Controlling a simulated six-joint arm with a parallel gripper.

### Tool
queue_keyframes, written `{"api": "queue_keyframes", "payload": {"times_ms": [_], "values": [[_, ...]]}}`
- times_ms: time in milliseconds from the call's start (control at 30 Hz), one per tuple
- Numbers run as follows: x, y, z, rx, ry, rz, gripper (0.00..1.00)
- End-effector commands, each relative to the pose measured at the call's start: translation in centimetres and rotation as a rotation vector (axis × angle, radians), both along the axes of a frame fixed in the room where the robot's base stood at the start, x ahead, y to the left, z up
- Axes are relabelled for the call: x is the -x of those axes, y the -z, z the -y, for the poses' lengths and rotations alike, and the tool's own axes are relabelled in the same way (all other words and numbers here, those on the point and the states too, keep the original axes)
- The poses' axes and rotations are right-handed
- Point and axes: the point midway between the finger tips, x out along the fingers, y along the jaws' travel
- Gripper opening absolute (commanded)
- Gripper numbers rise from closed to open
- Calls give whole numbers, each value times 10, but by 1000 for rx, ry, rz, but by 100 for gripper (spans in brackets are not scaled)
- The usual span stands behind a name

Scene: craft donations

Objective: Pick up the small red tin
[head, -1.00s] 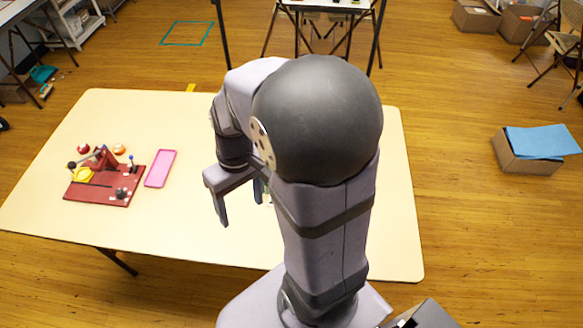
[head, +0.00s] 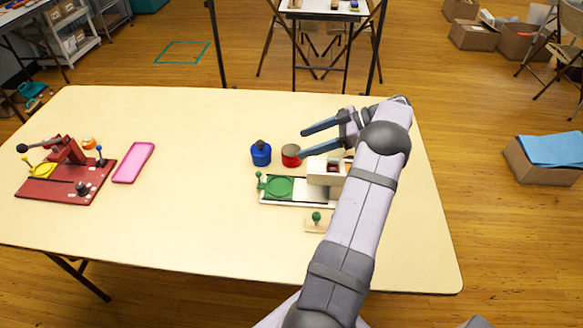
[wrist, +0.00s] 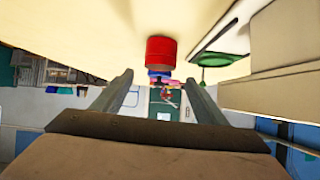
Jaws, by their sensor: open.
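The small red tin (head: 291,156) stands on the table to the right of a blue tin with a dark knob. In the wrist view the red tin (wrist: 161,50) appears ahead of the fingers, near the middle, with some blue showing behind it. My gripper (head: 303,143) is open and empty, with its fingers pointing left toward the red tin. In the wrist view the two fingers of my gripper (wrist: 158,88) are spread wide apart, and the tin is not between them.
The blue tin (head: 261,154) is close beside the red one. A pink tray (head: 134,163) and a red press (head: 66,175) are at left. The table's middle is clear.

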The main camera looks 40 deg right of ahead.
Motion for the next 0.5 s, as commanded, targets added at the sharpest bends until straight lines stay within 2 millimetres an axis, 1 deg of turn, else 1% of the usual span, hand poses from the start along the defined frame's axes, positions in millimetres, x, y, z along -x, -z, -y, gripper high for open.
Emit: {"api": "queue_keyframes", "payload": {"times_ms": [33, 100, 200, 500], "values": [[2, 5, 6, 6, 0, 26, 66], [4, 5, 10, 14, -1, 46, 66], [5, 4, 11, 18, -5, 57, 66], [-7, 12, -2, 15, -6, 54, 66]]}}
